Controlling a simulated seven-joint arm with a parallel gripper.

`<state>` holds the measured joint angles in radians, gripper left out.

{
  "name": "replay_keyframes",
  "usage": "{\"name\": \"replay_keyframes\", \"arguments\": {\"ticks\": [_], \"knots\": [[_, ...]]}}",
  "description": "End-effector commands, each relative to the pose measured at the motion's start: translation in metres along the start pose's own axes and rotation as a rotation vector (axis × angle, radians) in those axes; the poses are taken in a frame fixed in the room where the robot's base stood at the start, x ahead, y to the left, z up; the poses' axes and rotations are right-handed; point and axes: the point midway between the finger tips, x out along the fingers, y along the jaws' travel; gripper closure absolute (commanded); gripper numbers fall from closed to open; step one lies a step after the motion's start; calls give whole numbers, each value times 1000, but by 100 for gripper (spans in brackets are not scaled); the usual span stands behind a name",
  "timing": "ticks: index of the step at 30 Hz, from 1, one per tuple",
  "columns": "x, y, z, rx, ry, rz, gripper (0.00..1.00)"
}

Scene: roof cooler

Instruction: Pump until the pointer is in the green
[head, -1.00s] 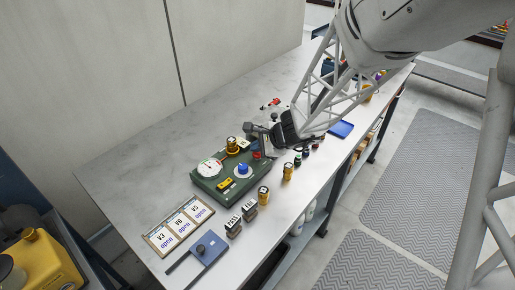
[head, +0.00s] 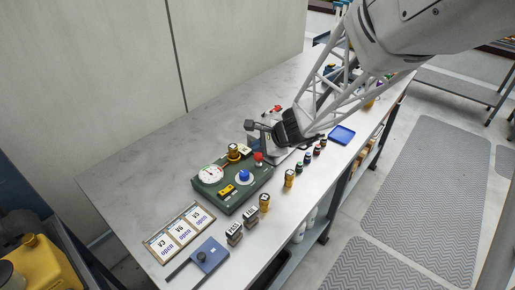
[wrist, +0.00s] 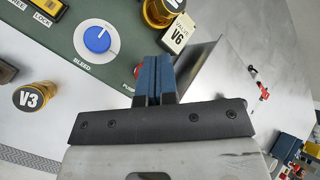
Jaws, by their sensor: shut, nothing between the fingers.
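A green pump box (head: 228,201) sits on the bench. It carries a white round gauge (head: 211,173), a blue bleed knob (head: 244,176) and a red pump button (head: 257,158). The gauge is too small to read its pointer. My gripper (head: 251,126) is shut and empty, above and beyond the box's far right corner, apart from the red button. In the wrist view the gripper's blue fingers (wrist: 154,79) are together beside the blue knob (wrist: 97,39). The fingers partly hide the pump label and the button area there.
A brass valve with a V6 tag (wrist: 174,36) stands at the box's far side. Brass pieces, one marked V3 (wrist: 35,97), and black blocks (head: 234,232) line the near side. Label cards (head: 180,232) and a blue plate (head: 209,254) lie at left.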

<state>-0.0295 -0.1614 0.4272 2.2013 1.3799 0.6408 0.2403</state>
Motion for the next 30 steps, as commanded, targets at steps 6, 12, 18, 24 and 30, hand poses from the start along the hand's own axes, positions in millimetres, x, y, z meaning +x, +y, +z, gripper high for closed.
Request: {"name": "replay_keyframes", "arguments": {"ticks": [6,12,18,24,30], "knots": [[0,0,0,0,0,0,100],[-5,-4,4,0,0,-2,100],[-14,-11,10,0,0,-2,100],[-24,-18,17,-1,0,-2,100],[-32,-24,24,0,0,-1,100]]}}
